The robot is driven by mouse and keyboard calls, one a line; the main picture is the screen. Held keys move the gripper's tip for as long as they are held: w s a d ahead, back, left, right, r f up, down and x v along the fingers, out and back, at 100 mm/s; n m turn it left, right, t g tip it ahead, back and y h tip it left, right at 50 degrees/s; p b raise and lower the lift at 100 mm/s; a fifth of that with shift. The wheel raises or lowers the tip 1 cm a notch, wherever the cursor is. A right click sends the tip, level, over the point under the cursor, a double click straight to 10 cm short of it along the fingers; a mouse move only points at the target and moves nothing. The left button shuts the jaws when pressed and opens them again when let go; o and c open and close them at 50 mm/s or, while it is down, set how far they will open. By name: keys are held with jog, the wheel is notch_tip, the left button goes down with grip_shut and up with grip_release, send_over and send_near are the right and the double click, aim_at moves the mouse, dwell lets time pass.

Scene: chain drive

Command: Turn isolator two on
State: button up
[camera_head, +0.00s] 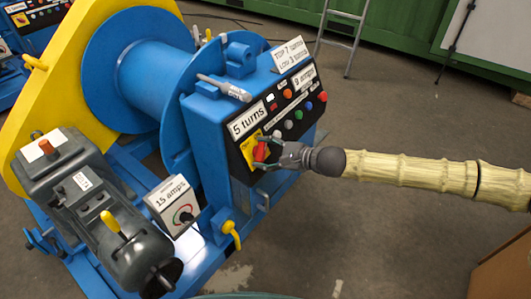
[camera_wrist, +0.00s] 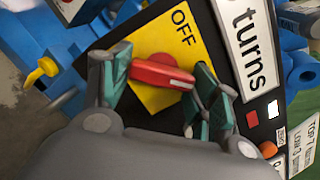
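A red rotary handle (camera_head: 260,152) sits on a yellow plate on the black panel of the blue control box. In the wrist view the red handle (camera_wrist: 162,73) lies between my fingers, pointing toward the word OFF-bearing plate's right side. The yellow plate (camera_wrist: 150,45) shows the word OFF. No isolator number is readable. My gripper (camera_head: 268,153) is at the panel, its fingers apart on either side of the handle. It also shows in the wrist view (camera_wrist: 160,82). The handle's ends come close to both finger pads; whether they touch I cannot tell.
The panel (camera_head: 295,118) carries several coloured buttons and a "5 turns" label (camera_head: 248,121). A "15 amps" box (camera_head: 172,205), a yellow lever (camera_head: 231,234) and a grey motor (camera_head: 100,215) stand lower left. A blue drum (camera_head: 150,80) is behind. The floor at right is mostly clear.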

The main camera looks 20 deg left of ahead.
jog(key=shift+o, duration=1.1)
jog(key=v, duration=1.2)
